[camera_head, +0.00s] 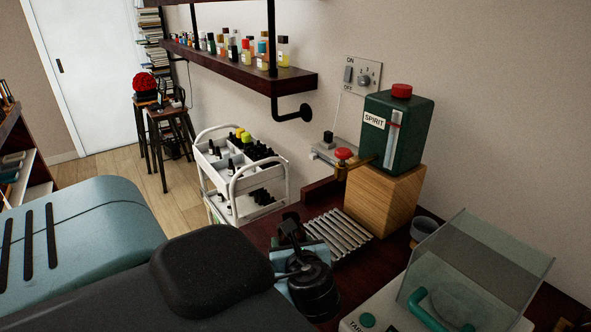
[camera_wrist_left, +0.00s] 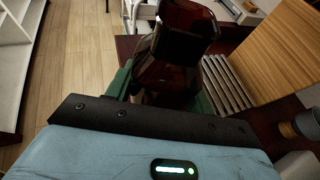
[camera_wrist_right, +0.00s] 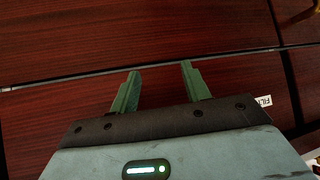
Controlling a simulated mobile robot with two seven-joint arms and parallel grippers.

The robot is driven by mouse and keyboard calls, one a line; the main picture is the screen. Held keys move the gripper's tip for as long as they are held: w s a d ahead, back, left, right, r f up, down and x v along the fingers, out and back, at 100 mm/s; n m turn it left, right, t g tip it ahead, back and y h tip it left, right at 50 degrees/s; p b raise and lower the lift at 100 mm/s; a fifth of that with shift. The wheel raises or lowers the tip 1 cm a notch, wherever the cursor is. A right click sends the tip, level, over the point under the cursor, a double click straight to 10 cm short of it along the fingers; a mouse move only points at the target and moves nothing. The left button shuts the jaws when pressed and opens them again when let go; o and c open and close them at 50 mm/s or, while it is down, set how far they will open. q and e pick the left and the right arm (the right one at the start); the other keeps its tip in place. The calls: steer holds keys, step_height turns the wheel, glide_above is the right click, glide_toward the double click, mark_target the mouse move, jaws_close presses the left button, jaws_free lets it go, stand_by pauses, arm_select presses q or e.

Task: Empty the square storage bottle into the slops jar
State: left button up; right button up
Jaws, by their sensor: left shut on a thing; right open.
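A brown glass bottle (camera_wrist_left: 178,50) with flat faces, which I take for the square storage bottle, stands out in the left wrist view. My left gripper (camera_wrist_left: 163,92) is shut on it, with a green finger on either side. In the head view the held bottle (camera_head: 291,227) is a small dark shape beside the ribbed metal rack, mostly hidden by my wrist. Its contents cannot be made out. My right gripper (camera_wrist_right: 160,70) is open and empty over dark red wood, and is outside the head view. I cannot identify the slops jar with certainty; a small grey cup (camera_head: 424,229) stands right of the wooden block.
The ribbed metal rack (camera_head: 338,235) lies before a wooden block (camera_head: 385,203) carrying a green spirit tank (camera_head: 396,135) with a red-knobbed tap. A clear-hooded device (camera_head: 480,270) fills the lower right. A white trolley (camera_head: 240,170) with bottles stands behind. A partial label (camera_wrist_right: 265,101) shows near my right gripper.

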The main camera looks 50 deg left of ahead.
arm_select(q)
steer(key=w+d+m+t+h, duration=0.1)
steer(key=d+m+t+h, duration=0.1)
steer(key=d+m+h, duration=0.2)
steer(key=w+d+m+t+h, duration=0.1)
steer(key=d+m+t+h, duration=0.2)
steer(key=d, duration=0.5)
steer(key=w+d+m+t+h, duration=0.2)
steer(key=d+m+h, duration=0.2)
steer(key=d+m, duration=0.1)
steer(key=shift+d+t+h, duration=0.3)
steer(key=shift+d+h, duration=0.1)
steer(key=shift+d, duration=0.4)
steer(key=shift+d+r+m, duration=0.1)
steer(key=shift+d+m, duration=0.1)
steer(key=shift+m, duration=0.1)
steer(key=shift+s, duration=0.1)
steer(key=shift+s, duration=0.1)
